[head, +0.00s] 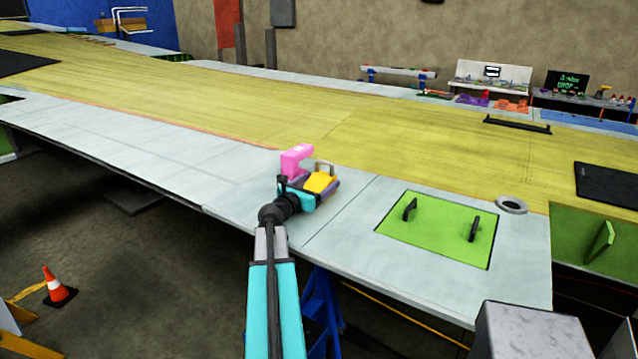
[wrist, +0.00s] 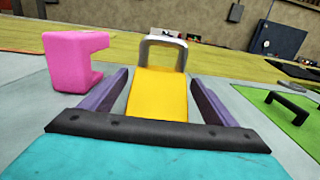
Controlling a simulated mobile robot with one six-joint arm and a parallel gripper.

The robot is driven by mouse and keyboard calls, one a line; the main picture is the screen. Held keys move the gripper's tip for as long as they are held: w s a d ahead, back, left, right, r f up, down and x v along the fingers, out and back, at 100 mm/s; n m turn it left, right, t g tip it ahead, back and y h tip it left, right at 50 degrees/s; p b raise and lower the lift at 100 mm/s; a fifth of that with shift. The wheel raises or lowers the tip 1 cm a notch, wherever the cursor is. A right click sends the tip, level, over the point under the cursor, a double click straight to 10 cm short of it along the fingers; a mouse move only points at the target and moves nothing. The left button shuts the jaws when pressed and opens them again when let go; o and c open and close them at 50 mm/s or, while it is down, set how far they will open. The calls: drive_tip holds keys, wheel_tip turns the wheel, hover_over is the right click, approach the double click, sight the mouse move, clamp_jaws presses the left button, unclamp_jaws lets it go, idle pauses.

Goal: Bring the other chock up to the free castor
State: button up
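A yellow wedge, probably the chock (head: 320,182), with a grey loop handle (head: 324,165) at its far end, is at the pale front edge of the wing. It also shows centred in the wrist view (wrist: 158,95). My gripper (wrist: 160,78) has its two purple fingers spread on either side of the yellow wedge. Gaps show between the fingers and its sides, so I see no grip. A pink C-shaped block (head: 296,160) stands just left of the fingers, also large in the wrist view (wrist: 75,62). I cannot make out any castor.
A green panel with two black handles (head: 440,232) lies to the right, with a grey ring (head: 511,205) beyond it. The wing skin (head: 150,130) to the left is clear. A blue trestle (head: 322,310) stands below. A traffic cone (head: 57,287) stands on the floor.

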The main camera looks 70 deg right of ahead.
drive_tip(key=shift+r, duration=0.1)
drive_tip(key=shift+b+v, duration=1.7)
drive_tip(key=shift+v, duration=4.35)
